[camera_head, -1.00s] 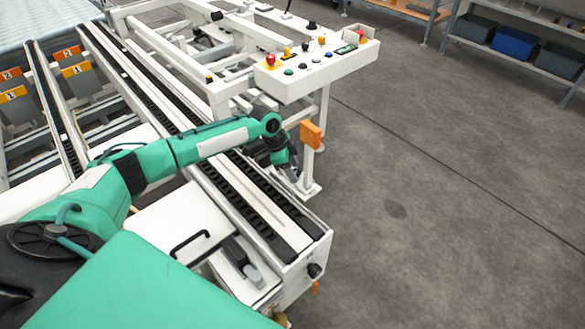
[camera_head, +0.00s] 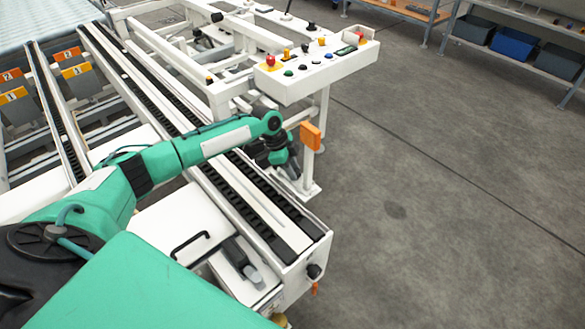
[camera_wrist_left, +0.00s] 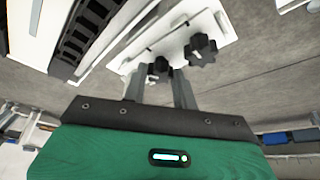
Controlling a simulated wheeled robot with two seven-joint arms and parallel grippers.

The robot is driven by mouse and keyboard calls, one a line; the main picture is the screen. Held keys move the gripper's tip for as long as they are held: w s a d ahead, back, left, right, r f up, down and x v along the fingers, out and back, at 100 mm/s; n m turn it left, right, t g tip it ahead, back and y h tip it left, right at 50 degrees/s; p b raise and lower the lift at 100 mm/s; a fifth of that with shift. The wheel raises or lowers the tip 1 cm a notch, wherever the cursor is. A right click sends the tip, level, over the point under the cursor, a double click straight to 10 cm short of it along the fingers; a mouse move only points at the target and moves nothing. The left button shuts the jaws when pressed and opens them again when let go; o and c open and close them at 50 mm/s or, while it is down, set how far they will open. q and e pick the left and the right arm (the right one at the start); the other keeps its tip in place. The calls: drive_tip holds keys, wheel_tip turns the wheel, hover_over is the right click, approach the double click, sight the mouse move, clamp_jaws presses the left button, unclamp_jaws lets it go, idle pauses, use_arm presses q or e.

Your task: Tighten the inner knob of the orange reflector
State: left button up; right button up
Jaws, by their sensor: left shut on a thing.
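The orange reflector (camera_head: 311,135) stands on a white post beside the conveyor in the head view. In the left wrist view two black lobed knobs show on a white bracket (camera_wrist_left: 165,35). One knob (camera_wrist_left: 158,68) sits at the fingertips of my left gripper (camera_wrist_left: 160,84); the other knob (camera_wrist_left: 201,48) is to its right, clear of the fingers. My left gripper is shut on the first knob. In the head view my left gripper (camera_head: 293,165) is partly hidden by its wrist, just left of the reflector post. My right gripper is out of view.
The conveyor rail (camera_head: 250,200) runs under my left forearm. A white control panel (camera_head: 315,68) with coloured buttons stands above and behind the reflector. A black handle (camera_head: 190,243) is on the white cover in front. Grey floor to the right is free.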

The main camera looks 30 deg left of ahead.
use_arm(q)
drive_tip(key=shift+m, duration=0.4)
drive_tip(key=shift+w+m+g, duration=0.1)
drive_tip(key=shift+m+g, duration=0.3)
drive_tip(key=shift+m, duration=0.8)
drive_tip(key=shift+w+m+g, duration=0.1)
drive_tip(key=shift+m+g, duration=0.3)
drive_tip(key=shift+m, duration=0.1)
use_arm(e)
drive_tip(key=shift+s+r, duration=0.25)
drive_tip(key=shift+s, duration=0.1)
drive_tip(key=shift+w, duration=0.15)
use_arm(q)
drive_tip(key=o, duration=1)
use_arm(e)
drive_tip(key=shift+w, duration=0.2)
